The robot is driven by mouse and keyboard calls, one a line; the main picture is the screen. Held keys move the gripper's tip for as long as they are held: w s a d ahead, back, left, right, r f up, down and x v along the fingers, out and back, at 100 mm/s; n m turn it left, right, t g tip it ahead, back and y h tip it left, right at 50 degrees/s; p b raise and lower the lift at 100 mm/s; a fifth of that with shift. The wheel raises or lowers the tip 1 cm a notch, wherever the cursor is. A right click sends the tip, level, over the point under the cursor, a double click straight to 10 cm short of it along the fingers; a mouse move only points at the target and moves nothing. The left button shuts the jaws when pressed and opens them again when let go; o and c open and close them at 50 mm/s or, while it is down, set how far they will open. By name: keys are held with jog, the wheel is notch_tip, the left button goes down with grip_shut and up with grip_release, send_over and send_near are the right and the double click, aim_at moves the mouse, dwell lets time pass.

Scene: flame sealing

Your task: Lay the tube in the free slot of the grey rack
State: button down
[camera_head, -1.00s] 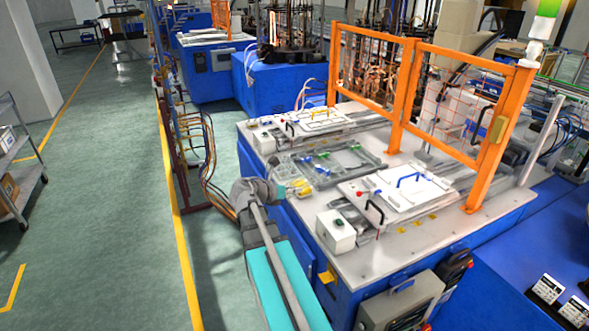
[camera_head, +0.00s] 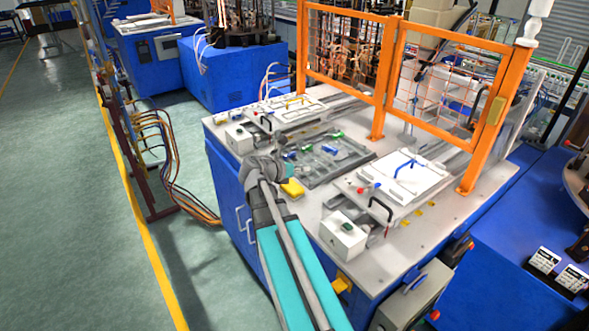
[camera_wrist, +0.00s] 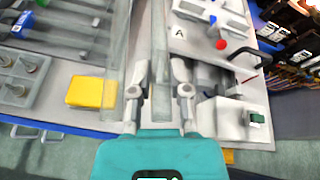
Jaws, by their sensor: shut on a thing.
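In the wrist view my gripper (camera_wrist: 158,68) is shut on a clear, pale tube (camera_wrist: 159,30), which runs up the picture from between the fingers. My gripper and the tube are hard to make out there.
A yellow block (camera_wrist: 86,92) lies between the rack and my gripper. A white fixture marked A (camera_wrist: 205,25), with a red knob, and a small white box with a green button (camera_wrist: 235,122) stand on the right. An orange guard frame (camera_head: 385,70) stands behind the rack.

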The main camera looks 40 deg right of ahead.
aim_at(299, 161)
jog(key=shift+d, duration=0.2)
jog(key=shift+w+r, duration=0.1)
jog(key=w, duration=0.1)
jog(key=w+a+r+p, duration=0.1)
jog(key=w+a, duration=0.1)
jog(key=w, duration=0.1)
jog(key=shift+a+r, duration=0.1)
jog(key=shift+r, duration=0.1)
jog(key=shift+f, duration=0.1)
jog(key=w+d+f+b, duration=0.3)
jog(key=w+f+b, duration=0.5)
jog(key=w, duration=0.4)
jog(key=shift+w+f+b, duration=0.35)
jog(key=shift+w+f, duration=0.05)
jog(key=shift+f, duration=0.1)
